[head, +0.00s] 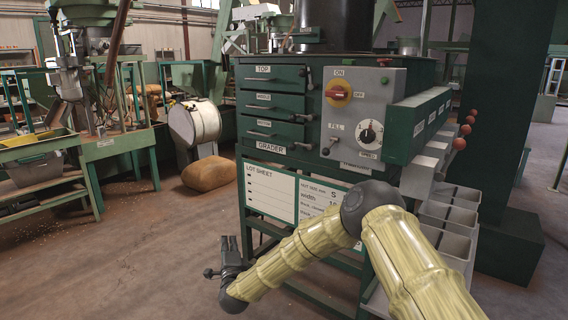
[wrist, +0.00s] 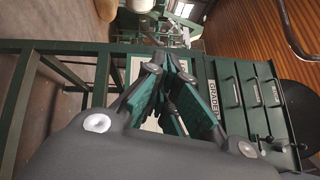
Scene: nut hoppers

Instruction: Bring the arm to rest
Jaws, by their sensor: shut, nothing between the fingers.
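My gripper (head: 229,242) is at the lower middle of the head view, pointing up, in front of the green grader cabinet's (head: 305,125) lower left side. My arm, in a yellowish sleeve, bends at a dark elbow in front of the cabinet. In the wrist view my gripper's fingers (wrist: 166,62) come together at their tips and hold nothing. The cabinet with its drawers also shows in the wrist view (wrist: 262,118), sideways, to the right of the fingers.
A control panel (head: 375,85) with a red-yellow switch and a dial is on the cabinet. A lot sheet (head: 269,191) hangs below the drawers. Grey bins (head: 447,214) stand at its right. A brown sack (head: 209,174) lies on the floor behind. Open floor (head: 110,260) is at the left.

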